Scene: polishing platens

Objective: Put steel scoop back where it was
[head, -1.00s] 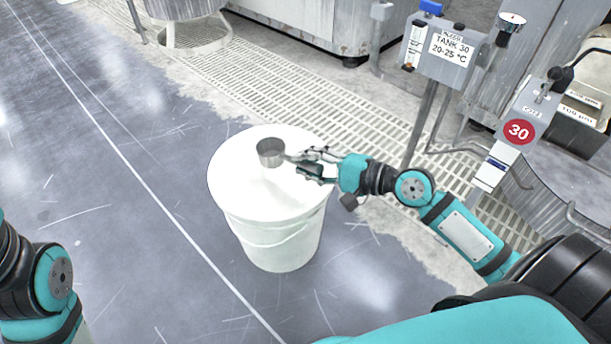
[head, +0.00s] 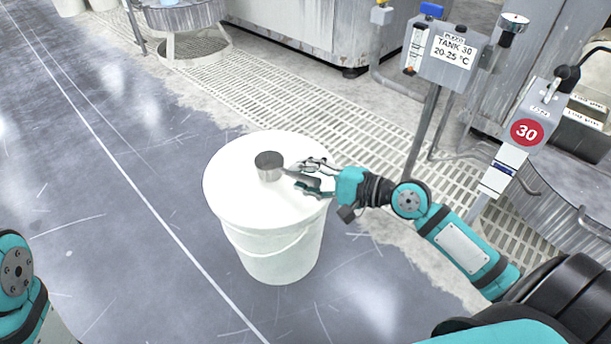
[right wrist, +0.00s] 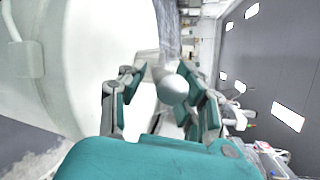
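The steel scoop (head: 269,166) stands with its cup upright on the white lid of a bucket (head: 252,205), near the lid's middle. Its handle points right, towards my right gripper (head: 301,176). That gripper is open, its fingers spread on either side of the handle. In the right wrist view, the rounded handle end of the steel scoop (right wrist: 172,88) shows between the parted fingers of my right gripper (right wrist: 160,95); I cannot tell if one finger touches it. My left arm shows at the left edge of the head view, but its gripper is out of view.
The lidded bucket stands on the grey floor beside a pale floor grating (head: 290,105). The floor left of the bucket is clear.

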